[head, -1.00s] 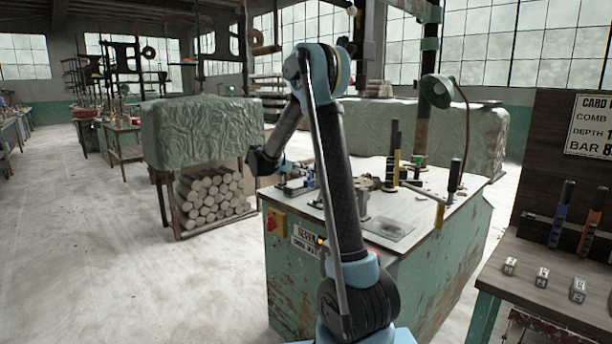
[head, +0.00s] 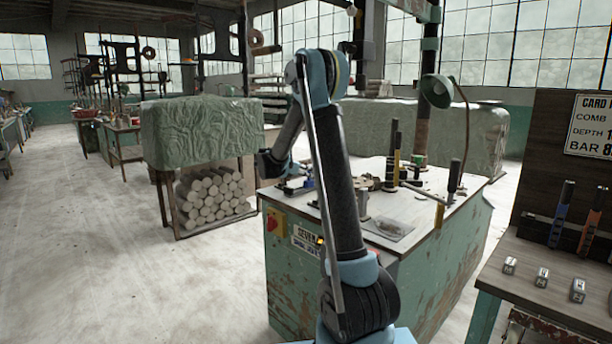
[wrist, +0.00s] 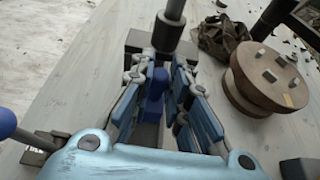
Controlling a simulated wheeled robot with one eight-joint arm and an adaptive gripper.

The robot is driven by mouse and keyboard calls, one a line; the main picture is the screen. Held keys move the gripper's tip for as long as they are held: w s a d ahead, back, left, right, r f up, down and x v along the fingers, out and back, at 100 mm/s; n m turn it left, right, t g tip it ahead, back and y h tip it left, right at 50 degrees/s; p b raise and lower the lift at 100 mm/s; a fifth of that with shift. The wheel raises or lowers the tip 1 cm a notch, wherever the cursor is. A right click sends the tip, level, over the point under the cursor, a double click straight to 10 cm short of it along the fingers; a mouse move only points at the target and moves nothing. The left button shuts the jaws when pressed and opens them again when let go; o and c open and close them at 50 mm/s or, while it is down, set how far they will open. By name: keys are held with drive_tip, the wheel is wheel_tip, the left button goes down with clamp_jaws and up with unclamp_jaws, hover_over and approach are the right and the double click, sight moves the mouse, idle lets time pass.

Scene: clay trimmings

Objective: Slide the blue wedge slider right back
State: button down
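The blue wedge slider (wrist: 155,94) shows in the wrist view as a dark blue block between the fingers of my gripper (wrist: 161,72). The fingers stand apart on either side of it. The block sits closer to the left finger, and a narrow gap shows at the right one. Its lower part and the rail beneath are partly hidden by the fingers and palm. In the head view my arm reaches over the left end of the green bench, where the slider is too small to make out.
A grey rod (wrist: 170,28) stands just beyond the fingertips. A round wooden disc stack (wrist: 264,78) is to the right, with a dark tangled heap (wrist: 222,38) behind it. A blue-handled part (wrist: 8,124) is at left. The pale benchtop (wrist: 75,88) is clear at left.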

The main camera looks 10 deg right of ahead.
drive_tip(key=shift+w+d, duration=0.1)
drive_tip(key=c, duration=1.5)
unclamp_jaws()
drive_tip(key=shift+c, duration=0.2)
drive_tip(key=v, duration=1.2)
drive_tip(key=shift+f, duration=0.15)
